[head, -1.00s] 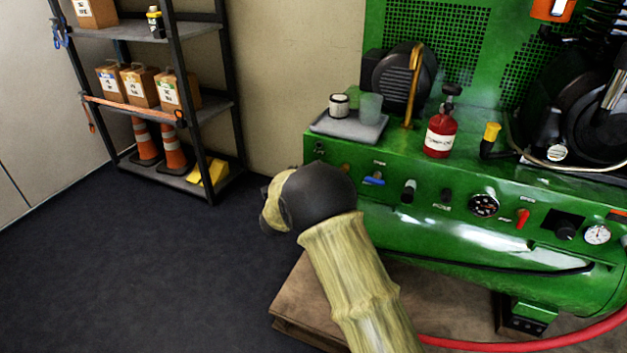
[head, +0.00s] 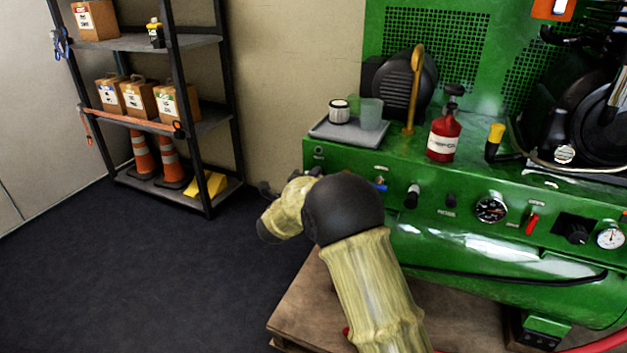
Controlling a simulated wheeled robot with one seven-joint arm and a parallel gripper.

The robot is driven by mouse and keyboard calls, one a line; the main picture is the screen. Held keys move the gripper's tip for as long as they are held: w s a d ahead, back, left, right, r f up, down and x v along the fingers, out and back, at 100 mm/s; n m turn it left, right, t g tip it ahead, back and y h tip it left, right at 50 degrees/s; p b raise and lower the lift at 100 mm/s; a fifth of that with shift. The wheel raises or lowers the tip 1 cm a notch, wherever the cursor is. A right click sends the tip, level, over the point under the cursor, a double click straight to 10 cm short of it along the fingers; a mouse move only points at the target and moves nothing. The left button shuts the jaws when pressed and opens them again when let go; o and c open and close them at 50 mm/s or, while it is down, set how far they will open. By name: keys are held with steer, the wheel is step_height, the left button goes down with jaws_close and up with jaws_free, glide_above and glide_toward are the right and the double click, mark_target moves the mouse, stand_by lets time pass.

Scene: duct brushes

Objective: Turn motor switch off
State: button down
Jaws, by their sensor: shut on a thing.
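A green machine has a sloped control panel (head: 345,158) along its front. The labels are too small to tell which one is the motor switch. My gripper (head: 306,173) shows only as small dark parts at the panel's left end, mostly behind my wrist. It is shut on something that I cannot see.
A grey tray (head: 325,130) with a jar and cup stands on the machine, near a red bottle (head: 444,138). Two gauges (head: 491,210) are on the panel. A shelf rack (head: 207,120) stands left. The floor between is clear.

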steer(key=shift+f, duration=0.15)
steer(key=c, duration=1.5)
jaws_free()
steer(key=shift+o, duration=0.2)
steer(key=p+v, duration=0.4)
steer(key=v, duration=1.3)
steer(key=shift+s+p, duration=0.2)
steer(key=shift+p, duration=0.1)
